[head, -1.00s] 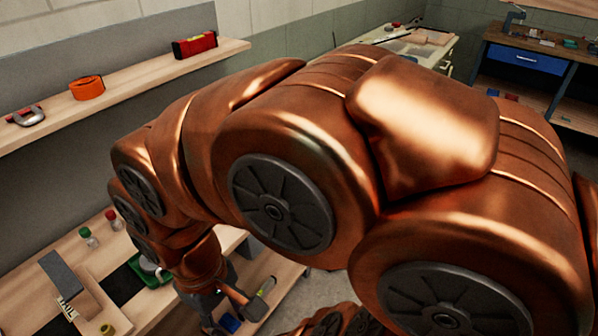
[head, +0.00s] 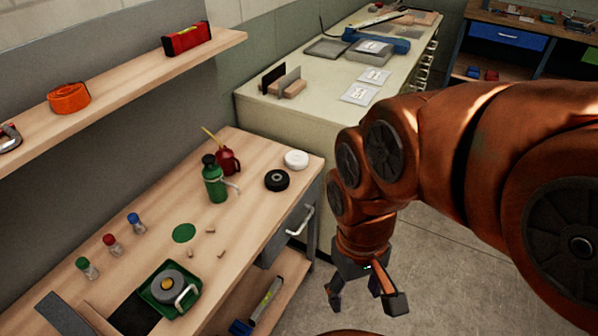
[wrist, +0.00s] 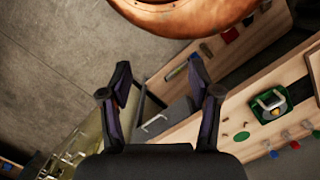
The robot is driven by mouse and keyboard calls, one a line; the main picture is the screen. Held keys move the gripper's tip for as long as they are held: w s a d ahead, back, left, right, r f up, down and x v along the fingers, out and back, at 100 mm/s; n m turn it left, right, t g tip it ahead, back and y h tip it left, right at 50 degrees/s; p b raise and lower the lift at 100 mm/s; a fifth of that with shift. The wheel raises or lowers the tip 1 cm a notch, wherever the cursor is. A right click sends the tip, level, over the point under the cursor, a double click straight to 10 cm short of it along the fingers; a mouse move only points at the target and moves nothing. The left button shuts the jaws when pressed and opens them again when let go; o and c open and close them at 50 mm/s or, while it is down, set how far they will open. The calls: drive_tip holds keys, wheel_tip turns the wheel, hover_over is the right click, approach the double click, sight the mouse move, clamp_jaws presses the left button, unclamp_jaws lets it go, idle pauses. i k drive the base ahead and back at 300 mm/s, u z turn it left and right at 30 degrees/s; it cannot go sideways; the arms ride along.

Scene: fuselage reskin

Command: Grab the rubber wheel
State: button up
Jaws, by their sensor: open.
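A black wheel (head: 277,180) with a light hub, which looks like the rubber wheel, lies flat near the workbench's right end in the head view. A similar white wheel (head: 296,159) lies just behind it. I cannot make out either wheel in the wrist view. My gripper (head: 366,298) hangs over the floor to the right of the workbench, apart from the wheels. Its two fingers are spread and empty, and they also show in the wrist view (wrist: 160,78).
The wooden workbench (head: 140,213) holds a green bottle (head: 214,181), a red oil can (head: 228,161), several small capped bottles and a green tray (head: 155,306). A drawer handle (head: 300,220) juts from its front. A shelf (head: 120,91) runs above. Floor (head: 455,265) is clear at right.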

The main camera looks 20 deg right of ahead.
sight(277, 181)
drive_tip(key=u, duration=1.6)
drive_tip(key=k, duration=0.35)
drive_tip(key=z, duration=0.65)
